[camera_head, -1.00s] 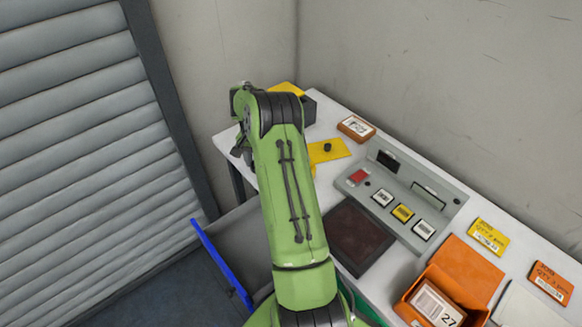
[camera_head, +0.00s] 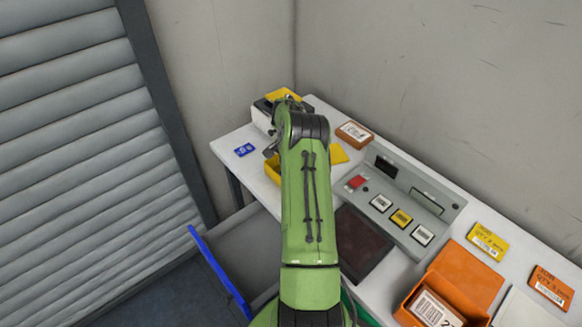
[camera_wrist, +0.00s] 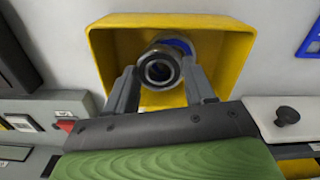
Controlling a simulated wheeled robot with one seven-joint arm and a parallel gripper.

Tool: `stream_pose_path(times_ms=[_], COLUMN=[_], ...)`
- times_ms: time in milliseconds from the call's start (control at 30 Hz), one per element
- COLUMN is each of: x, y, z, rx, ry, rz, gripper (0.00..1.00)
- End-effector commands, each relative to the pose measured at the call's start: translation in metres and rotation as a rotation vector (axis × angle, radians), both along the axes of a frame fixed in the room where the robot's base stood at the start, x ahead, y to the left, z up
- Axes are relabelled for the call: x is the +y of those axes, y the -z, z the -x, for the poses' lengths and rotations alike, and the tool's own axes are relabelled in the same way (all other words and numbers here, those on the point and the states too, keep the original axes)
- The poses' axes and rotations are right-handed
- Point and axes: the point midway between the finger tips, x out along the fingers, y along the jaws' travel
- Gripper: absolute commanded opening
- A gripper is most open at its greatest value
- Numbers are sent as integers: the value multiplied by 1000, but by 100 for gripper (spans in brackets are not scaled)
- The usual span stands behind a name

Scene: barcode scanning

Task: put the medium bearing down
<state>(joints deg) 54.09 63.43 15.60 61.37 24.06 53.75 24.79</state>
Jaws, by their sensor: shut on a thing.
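The medium bearing (camera_wrist: 160,69), a dark metal ring with a round hole, is between my gripper's fingertips in the wrist view. My gripper (camera_wrist: 163,83) is shut on it. They are over the open mouth of a yellow bin (camera_wrist: 246,62), with the bin's walls around them. A blue patch shows just behind the bearing; I cannot tell what it belongs to. I cannot tell whether the bearing touches the bin floor. In the head view the yellow bin (camera_head: 271,171) shows partly beside my arm, which hides the bearing and the fingertips.
A blue tag (camera_head: 243,150) lies left of the bin on the white table (camera_head: 228,146). A grey panel (camera_head: 381,182) with labelled buttons stands to the right. An orange box (camera_head: 452,280) is at the front right. An open blue-edged drawer (camera_head: 215,264) sticks out at the left.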

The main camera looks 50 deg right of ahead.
Motion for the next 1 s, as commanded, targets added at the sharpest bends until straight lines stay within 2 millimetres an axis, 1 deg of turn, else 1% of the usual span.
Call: stream_pose_path(times_ms=[167, 600, 633, 700, 767, 1000], x=[-1, 0, 0, 0, 0, 0], y=[-2, 11, 11, 10, 10, 10], z=[-1, -1, -1, -1, -1, -1], rx=[-2, -2, -1, -1, -2, -2], ry=[-1, -1, -1, -1, -1, -1], rz=[3, 2, 2, 2, 2, 2], gripper=[19, 19, 58, 69, 78, 79])
